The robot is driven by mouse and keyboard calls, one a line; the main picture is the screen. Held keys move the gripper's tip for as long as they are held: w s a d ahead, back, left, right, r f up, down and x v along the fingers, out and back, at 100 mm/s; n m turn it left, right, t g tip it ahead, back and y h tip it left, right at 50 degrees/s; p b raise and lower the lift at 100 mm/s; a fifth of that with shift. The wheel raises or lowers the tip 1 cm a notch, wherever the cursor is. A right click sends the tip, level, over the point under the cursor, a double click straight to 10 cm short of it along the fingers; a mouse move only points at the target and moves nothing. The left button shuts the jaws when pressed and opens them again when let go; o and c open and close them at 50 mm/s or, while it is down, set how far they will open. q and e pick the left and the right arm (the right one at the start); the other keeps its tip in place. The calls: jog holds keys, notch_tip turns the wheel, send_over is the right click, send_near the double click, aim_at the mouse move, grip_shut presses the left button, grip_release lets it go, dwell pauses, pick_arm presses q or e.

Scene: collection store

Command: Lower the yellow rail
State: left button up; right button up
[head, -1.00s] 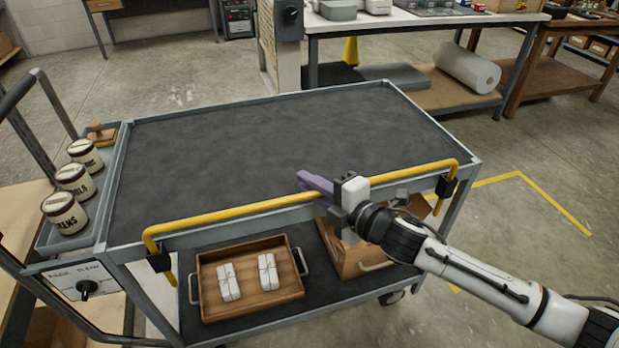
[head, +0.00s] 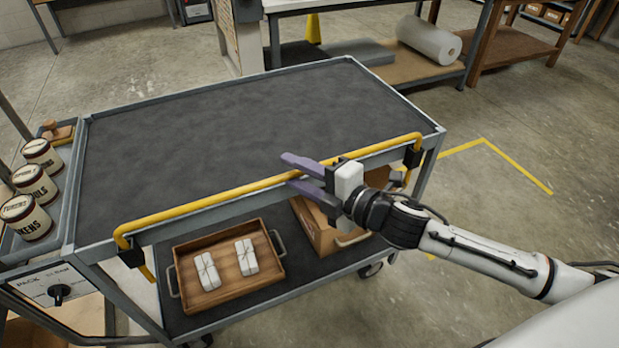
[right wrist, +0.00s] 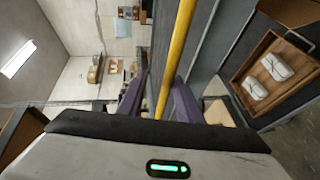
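The yellow rail (head: 205,203) runs along the near long edge of the grey cart (head: 250,120), with bent ends in black brackets. It stands at about the height of the cart's top. In the right wrist view the rail (right wrist: 176,50) runs between the fingers. My right gripper (head: 289,170) is at the rail, right of its middle. Its two purple fingers are spread, one above and one below the rail in the head view. The right wrist view shows gaps between the rail and the open fingers (right wrist: 160,85). My left gripper is not in view.
The cart's top is bare. A wooden tray (head: 188,283) with two white wrapped bundles and a wooden box (head: 309,228) sit on the lower shelf. Several labelled tins (head: 35,185) stand at the left end, above a knob panel (head: 58,292). A workbench (head: 345,75) stands behind.

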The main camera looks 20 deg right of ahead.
jog(key=v, duration=0.4)
jog(key=shift+s+d+r, duration=0.15)
jog(key=shift+s+d, duration=0.05)
jog(key=shift+s, duration=0.15)
jog(key=s+a+f+m+g+h, duration=0.1)
jog(key=s+f+m+g+h, duration=0.1)
jog(key=s+f+m, duration=0.8)
jog(key=s+a+f+m+g+h, duration=0.1)
jog(key=s+f+m+g+h, duration=0.1)
jog(key=s+f+m, duration=0.8)
notch_tip(320, 180, down, 8)
jog(key=shift+s+a+r+g, duration=0.15)
jog(key=shift+s+a+g, duration=0.3)
jog(key=shift+g, duration=0.45)
